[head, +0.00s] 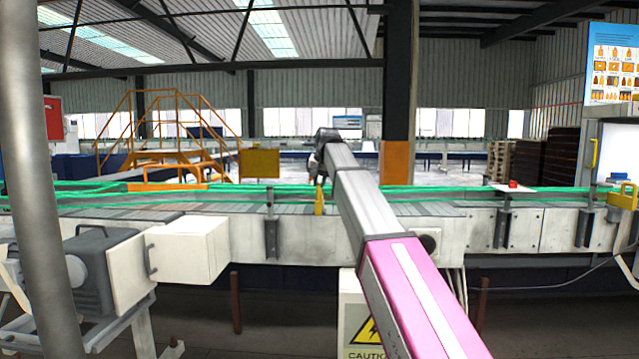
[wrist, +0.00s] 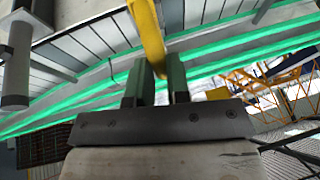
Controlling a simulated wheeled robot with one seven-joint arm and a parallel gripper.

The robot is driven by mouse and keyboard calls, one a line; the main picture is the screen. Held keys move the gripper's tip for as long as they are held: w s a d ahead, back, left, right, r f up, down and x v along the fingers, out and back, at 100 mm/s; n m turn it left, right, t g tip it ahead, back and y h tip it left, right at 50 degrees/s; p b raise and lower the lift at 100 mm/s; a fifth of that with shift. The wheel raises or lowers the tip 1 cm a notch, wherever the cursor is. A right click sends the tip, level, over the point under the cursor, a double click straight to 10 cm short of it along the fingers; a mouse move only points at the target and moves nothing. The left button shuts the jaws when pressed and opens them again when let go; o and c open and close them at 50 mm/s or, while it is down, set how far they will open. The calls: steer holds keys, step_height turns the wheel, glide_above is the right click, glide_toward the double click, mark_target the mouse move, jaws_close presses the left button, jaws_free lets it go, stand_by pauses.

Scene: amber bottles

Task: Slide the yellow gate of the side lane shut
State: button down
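The yellow gate (head: 319,202) shows in the head view as a narrow upright piece at the conveyor's near edge, by the green rails. In the wrist view its yellow bar (wrist: 148,35) runs down from the top edge to between my fingers. My gripper (head: 318,172) is at the far end of my outstretched arm, at the top of this yellow piece. In the wrist view the two dark fingers of my gripper (wrist: 160,80) are close together, with the yellow bar between them, so it looks shut on it. The exact contact is partly hidden by the fingers.
The conveyor with green guide rails (head: 440,190) crosses the view. A yellow panel (head: 259,163) and orange stairs (head: 165,140) stand beyond. A red button (head: 513,184) and a yellow box (head: 622,194) are at the right. A grey motor unit (head: 105,265) is at the left.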

steer(key=w, duration=0.6)
steer(key=shift+w+r, duration=0.1)
steer(key=shift+w, duration=0.3)
steer(key=shift+d, duration=0.1)
steer(key=c, duration=1.1)
jaws_free()
steer(key=v, duration=1)
steer(key=shift+s+r, duration=0.15)
steer(key=shift+r, duration=0.15)
steer(key=shift+d, duration=0.1)
